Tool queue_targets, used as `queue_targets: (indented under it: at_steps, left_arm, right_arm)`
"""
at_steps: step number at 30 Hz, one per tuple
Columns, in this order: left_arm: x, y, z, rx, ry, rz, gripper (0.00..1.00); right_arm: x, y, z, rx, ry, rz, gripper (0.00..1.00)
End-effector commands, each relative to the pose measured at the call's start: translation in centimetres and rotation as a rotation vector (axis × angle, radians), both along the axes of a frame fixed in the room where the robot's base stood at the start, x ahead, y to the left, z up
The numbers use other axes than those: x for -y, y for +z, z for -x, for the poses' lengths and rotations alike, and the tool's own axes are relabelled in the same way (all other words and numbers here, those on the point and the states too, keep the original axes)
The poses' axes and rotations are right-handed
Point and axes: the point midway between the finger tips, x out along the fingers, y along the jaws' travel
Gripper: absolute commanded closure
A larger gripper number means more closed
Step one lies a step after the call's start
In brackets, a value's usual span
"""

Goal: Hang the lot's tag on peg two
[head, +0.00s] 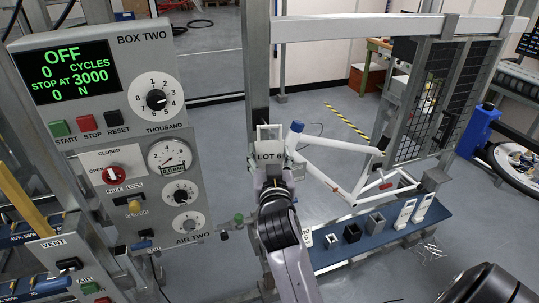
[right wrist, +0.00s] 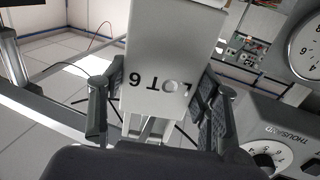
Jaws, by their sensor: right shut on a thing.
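The lot's tag (head: 270,157) is a pale plate marked LOT 6 in the head view, in front of a grey upright post. My right gripper (head: 271,178) is below it and shut on it. In the right wrist view the tag (right wrist: 160,75) stands between the two dark fingers of my right gripper (right wrist: 158,110), its lettering upside down. A pale frame-like top edge shows above the lettering in the head view. I cannot make out peg two, and cannot tell whether the tag touches the post. My left gripper is not in view.
A white bicycle frame (head: 340,185) is right of the tag, above a blue shelf (head: 375,243) with several small blocks. A mesh guard (head: 425,100) stands behind.

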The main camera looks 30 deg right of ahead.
Motion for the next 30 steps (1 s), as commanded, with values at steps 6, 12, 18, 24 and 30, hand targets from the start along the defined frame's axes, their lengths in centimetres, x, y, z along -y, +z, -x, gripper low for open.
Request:
queue_targets:
  at_steps: [6, 12, 18, 24, 30]
  left_arm:
    - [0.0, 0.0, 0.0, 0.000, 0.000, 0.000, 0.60]
    - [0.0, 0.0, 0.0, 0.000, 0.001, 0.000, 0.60]
    - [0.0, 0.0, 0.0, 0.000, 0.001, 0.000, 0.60]
    - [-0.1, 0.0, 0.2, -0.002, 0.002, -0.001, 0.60]
    - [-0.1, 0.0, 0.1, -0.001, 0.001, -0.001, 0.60]
  right_arm:
    - [0.0, 0.1, 0.0, 0.001, 0.000, 0.000, 0.34]
    - [0.0, 0.0, 0.0, 0.000, 0.000, 0.000, 0.21]
    - [0.0, 0.0, 0.0, 0.000, 0.000, 0.000, 0.19]
    - [0.0, 0.5, 0.0, 0.002, 0.000, -0.001, 0.19]
    - [0.0, 3.8, 0.0, 0.009, 0.000, -0.001, 0.19]
